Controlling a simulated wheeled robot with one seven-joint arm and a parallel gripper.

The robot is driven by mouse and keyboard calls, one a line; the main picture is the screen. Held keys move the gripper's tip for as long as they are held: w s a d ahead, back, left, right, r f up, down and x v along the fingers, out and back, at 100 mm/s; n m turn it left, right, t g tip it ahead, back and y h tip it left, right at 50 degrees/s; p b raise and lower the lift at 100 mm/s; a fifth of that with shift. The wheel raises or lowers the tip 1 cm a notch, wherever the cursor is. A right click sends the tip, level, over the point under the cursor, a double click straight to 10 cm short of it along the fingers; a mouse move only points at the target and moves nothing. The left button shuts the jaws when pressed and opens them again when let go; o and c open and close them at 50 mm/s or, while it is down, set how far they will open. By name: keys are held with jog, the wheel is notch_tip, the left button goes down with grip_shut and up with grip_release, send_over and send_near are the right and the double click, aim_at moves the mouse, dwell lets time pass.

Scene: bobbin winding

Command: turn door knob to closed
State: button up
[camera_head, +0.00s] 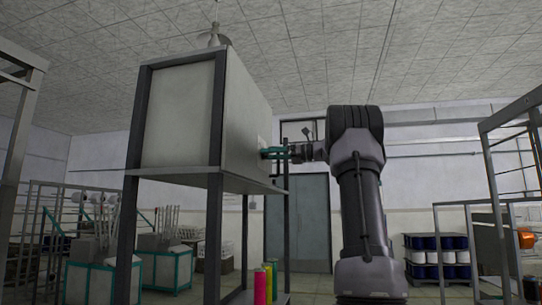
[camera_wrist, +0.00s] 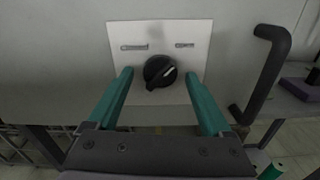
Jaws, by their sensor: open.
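In the head view my gripper (camera_head: 268,153) is at the right side of the cabinet (camera_head: 180,115), and the knob is not clearly visible there.
A black bar handle (camera_wrist: 268,72) stands out right of the plate, close to the right finger. The cabinet rests on a dark frame (camera_head: 215,220) with a lower shelf holding coloured spools (camera_head: 261,284). A grey door (camera_head: 311,220) is in the back wall.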

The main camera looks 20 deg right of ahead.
jog(key=shift+c, duration=0.3)
grip_shut()
jog(key=shift+n, duration=0.3)
jog(key=n, duration=1.7)
jog(key=shift+w+d+r, duration=0.1)
jog(key=shift+r, duration=0.05)
jog(key=shift+n, duration=0.3)
